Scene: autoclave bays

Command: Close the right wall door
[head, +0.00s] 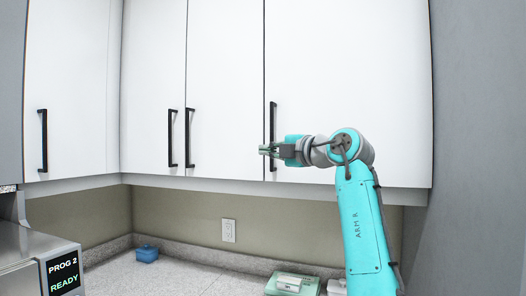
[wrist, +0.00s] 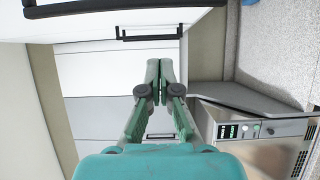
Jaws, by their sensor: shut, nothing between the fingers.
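The right wall door (head: 350,70) is a broad white cabinet door in the head view, with a vertical black handle (head: 272,120) near its left edge. It looks in line with the neighbouring door, with only a thin dark seam between them; a small gap cannot be ruled out. My gripper (head: 264,150) is in front of the lower end of that handle, pointing left. Whether it touches the handle is unclear. In the wrist view my gripper (wrist: 157,65) has its fingertips together and empty. A white door panel with a black handle (wrist: 75,6) shows at the upper left there.
More white wall doors (head: 152,70) stand to the left. Below is a speckled counter (head: 190,275) with a blue box (head: 147,253) and a green-and-white case (head: 292,284). An autoclave (head: 35,262) stands at lower left. A grey wall (head: 480,150) bounds the right.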

